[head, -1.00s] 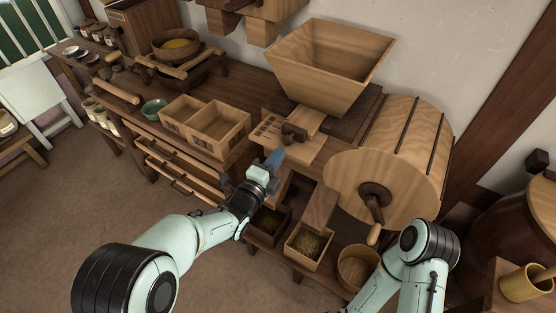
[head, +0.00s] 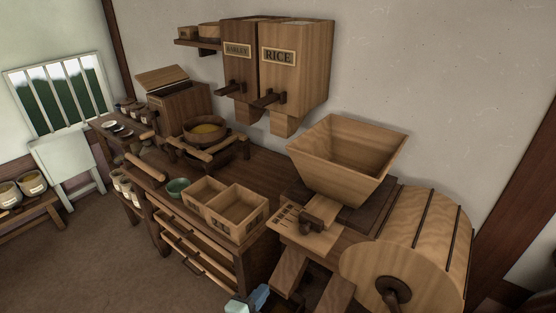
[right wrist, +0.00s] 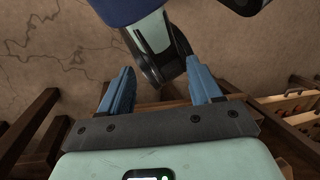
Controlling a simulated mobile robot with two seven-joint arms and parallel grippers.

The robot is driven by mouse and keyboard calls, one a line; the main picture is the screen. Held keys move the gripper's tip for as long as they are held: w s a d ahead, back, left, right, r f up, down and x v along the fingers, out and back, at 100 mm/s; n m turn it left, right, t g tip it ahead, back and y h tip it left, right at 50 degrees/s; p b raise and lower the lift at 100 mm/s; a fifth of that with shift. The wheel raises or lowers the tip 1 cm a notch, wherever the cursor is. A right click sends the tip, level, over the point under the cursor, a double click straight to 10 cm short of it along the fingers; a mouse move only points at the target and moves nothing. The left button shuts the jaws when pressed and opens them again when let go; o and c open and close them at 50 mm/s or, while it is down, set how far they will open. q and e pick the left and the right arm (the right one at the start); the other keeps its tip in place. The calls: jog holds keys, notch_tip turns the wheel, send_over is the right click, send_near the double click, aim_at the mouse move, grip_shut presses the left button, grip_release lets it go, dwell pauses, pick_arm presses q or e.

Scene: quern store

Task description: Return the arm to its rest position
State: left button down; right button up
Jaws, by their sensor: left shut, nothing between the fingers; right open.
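My left gripper (head: 260,297) shows at the bottom edge of the head view, shut and empty. Only its blue fingertips and a bit of the pale hand are in frame. It is below and left of the mill's slide block (head: 317,212), apart from it. My right gripper (right wrist: 161,84) shows in the right wrist view, with its two blue fingers spread and nothing held between them. A pale and black part of my own body shows beyond its fingers. My right arm is out of the head view.
A wooden hopper (head: 347,159) stands above a drum with a crank (head: 388,290) at right. Two open wooden boxes (head: 236,212), a green bowl (head: 178,187) and a wooden bowl (head: 206,132) are on the bench. Barley (head: 239,65) and rice (head: 296,75) bins hang above.

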pick_arm(q)
jog(key=s+a+f+n+g+y+p, duration=0.2)
jog(key=s+a+f+n+g+p, duration=0.15)
jog(key=s+f+n, duration=0.35)
jog(key=s+a+f+n+g+y+p, duration=0.2)
jog(key=s+a+f+n+g, duration=0.15)
jog(key=f, duration=0.45)
jog(key=s+f+n+g+p, duration=0.2)
jog(key=s+n+g+p, duration=0.1)
jog(key=s+n, duration=0.4)
jog(key=s+f+n+g+p, duration=0.3)
jog(key=s+n, duration=0.3)
jog(key=s, duration=0.5)
jog(key=shift+s+a+f+n+g, duration=0.15)
jog(key=shift+a+n+g, duration=0.25)
jog(key=shift+g, duration=0.2)
pick_arm(e)
notch_tip(320, 180, up, 12)
jog(key=g, duration=0.1)
jog(key=shift+s+a, duration=0.2)
jog(key=shift+a, duration=0.1)
